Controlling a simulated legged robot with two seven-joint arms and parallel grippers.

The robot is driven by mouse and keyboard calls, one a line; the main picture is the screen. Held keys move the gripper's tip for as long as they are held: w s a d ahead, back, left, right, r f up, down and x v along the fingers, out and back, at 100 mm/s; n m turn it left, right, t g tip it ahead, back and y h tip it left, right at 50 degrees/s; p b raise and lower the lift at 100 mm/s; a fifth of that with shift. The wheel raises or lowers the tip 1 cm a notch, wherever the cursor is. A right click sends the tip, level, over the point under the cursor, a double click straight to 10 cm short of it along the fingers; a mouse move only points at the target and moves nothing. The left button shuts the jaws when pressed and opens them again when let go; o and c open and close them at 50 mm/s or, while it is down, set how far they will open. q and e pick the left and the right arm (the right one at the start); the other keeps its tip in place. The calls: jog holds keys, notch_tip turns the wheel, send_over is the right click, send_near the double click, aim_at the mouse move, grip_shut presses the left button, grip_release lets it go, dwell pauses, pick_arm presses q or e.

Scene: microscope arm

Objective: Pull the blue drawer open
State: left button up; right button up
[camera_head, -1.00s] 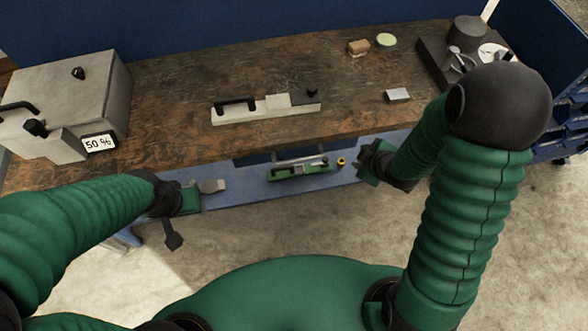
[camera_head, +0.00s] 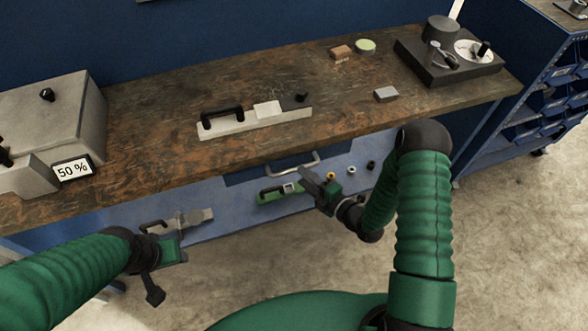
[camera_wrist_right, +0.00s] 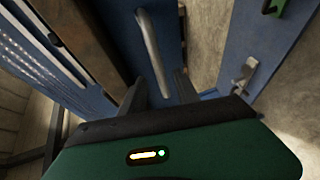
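The blue drawer (camera_head: 240,176) is a dark blue front under the wooden worktop, with a silver bar handle (camera_head: 292,164). It looks closed. My right gripper (camera_head: 308,178) is just below the right end of the handle. In the right wrist view, my right gripper (camera_wrist_right: 160,92) is open, and the silver handle (camera_wrist_right: 150,45) runs down toward the gap between its two dark fingers. I cannot tell whether they touch it. My left gripper (camera_head: 165,250) is low at the left, away from the drawer; its fingers are not clear.
The wooden worktop (camera_head: 160,110) overhangs the drawer. A green tool (camera_head: 270,195) and a grey tool (camera_head: 185,219) are on the blue panel below. Small round parts (camera_head: 351,170) sit right of my right gripper. A grey box with a "50 %" label (camera_head: 73,170) stands at left.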

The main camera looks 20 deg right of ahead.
aim_at(295, 169)
jog(key=x, duration=0.5)
jog(key=shift+d+f, duration=0.1)
jog(key=shift+f, duration=0.05)
jog(key=shift+w+d+f, duration=0.1)
jog(key=shift+w+d, duration=0.1)
jog(key=shift+w, duration=0.1)
jog(key=shift+a, duration=0.3)
jog(key=c, duration=0.7)
grip_shut()
jog(key=shift+d, duration=0.1)
jog(key=shift+d, duration=0.15)
